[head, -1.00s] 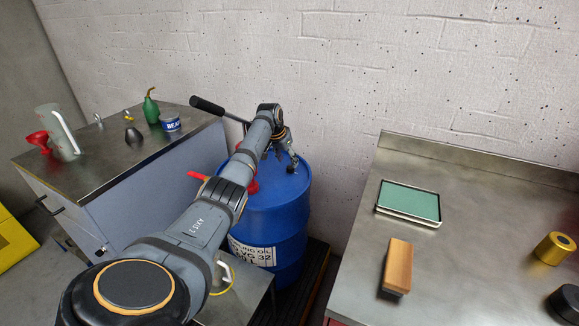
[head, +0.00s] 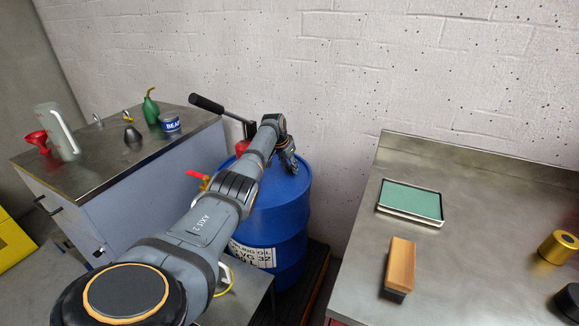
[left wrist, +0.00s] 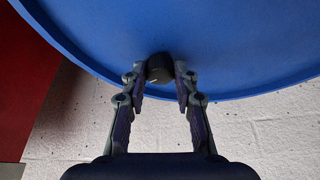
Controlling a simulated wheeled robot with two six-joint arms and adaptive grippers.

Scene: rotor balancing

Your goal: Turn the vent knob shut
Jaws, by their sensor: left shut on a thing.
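The vent knob (left wrist: 160,68) is a small black ribbed cap on the top of the blue drum (head: 277,222), close to the rim. My left gripper (left wrist: 160,77) has one finger on each side of the knob and is shut on it. In the head view my left gripper (head: 290,162) reaches down to the far right part of the drum top and hides the knob. My right gripper is in neither view.
A black-handled lever (head: 208,104) rises behind my arm. A red-handled valve (head: 196,174) is beside my forearm.

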